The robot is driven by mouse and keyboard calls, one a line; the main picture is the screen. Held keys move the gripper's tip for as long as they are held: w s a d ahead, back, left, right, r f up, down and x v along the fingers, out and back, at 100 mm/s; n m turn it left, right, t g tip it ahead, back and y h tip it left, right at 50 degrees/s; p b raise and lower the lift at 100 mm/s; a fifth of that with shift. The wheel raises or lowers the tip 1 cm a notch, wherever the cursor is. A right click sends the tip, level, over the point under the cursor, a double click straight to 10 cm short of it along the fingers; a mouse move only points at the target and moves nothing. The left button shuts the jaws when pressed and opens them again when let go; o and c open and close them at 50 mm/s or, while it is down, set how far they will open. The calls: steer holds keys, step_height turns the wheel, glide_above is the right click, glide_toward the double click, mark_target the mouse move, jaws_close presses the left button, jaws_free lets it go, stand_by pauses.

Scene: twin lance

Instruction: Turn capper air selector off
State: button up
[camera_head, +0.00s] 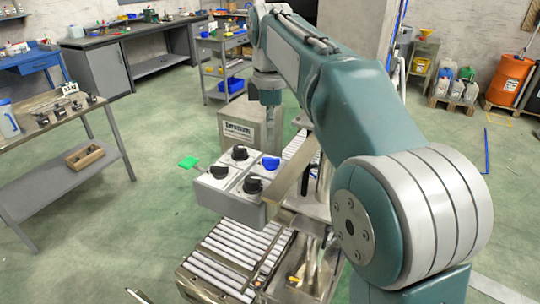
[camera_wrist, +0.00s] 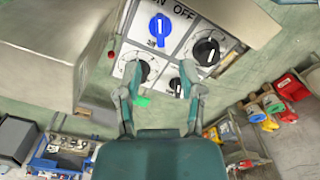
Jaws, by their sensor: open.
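A grey control box (camera_head: 230,208) carries a panel with one blue knob (camera_head: 270,163) and three black knobs, one of them at the near corner (camera_head: 253,185). In the wrist view the blue knob (camera_wrist: 160,29) has a white pointer mark, and a black knob (camera_wrist: 206,51) sits to its right. The letters "ON" and "OFF" show along the panel's top edge. No readable label tells which knob is the capper air selector. My gripper (camera_wrist: 160,78) is open in front of the panel. Its fingers overlap the two lower black knobs in the picture; contact cannot be told.
A green tag (camera_head: 188,162) sticks out beside the box. A roller conveyor (camera_head: 235,255) lies below it, and a grey labelled cabinet (camera_head: 240,130) stands behind. A metal bracket (camera_head: 290,180) rises close to the box's right. Open floor lies to the left.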

mark_target(271, 161)
step_height(271, 161, down, 8)
steer(key=shift+r, duration=0.2)
jaws_close()
